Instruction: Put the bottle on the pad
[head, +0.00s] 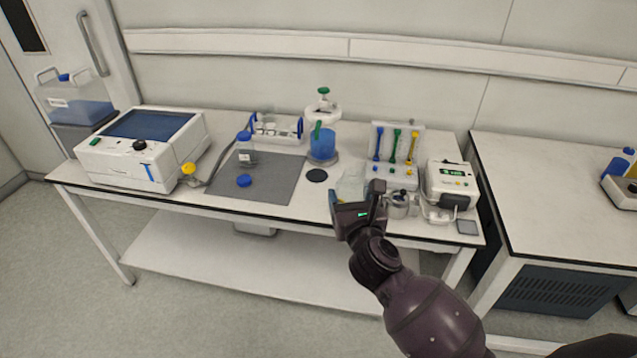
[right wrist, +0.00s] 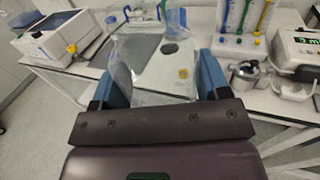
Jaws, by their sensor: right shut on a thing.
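My right gripper (head: 356,196) is at the front of the bench, shut on a clear, see-through vessel that I take to be the bottle (head: 350,184). In the right wrist view the clear vessel (right wrist: 125,62) shows between and beyond the blue fingers (right wrist: 155,85); its outline is hard to make out. A small black round pad (head: 317,175) lies bare on the bench, left of the gripper; it also shows in the right wrist view (right wrist: 170,48). A small dark square pad (head: 467,227) lies at the bench's front right corner. My left gripper is out of view.
A grey mat (head: 275,184) bears a blue-capped bottle (head: 246,157) and a loose blue cap (head: 243,180). A blue beaker (head: 322,146) stands behind the round pad. A metal pot (head: 398,206) and a white instrument (head: 448,184) stand right of the gripper.

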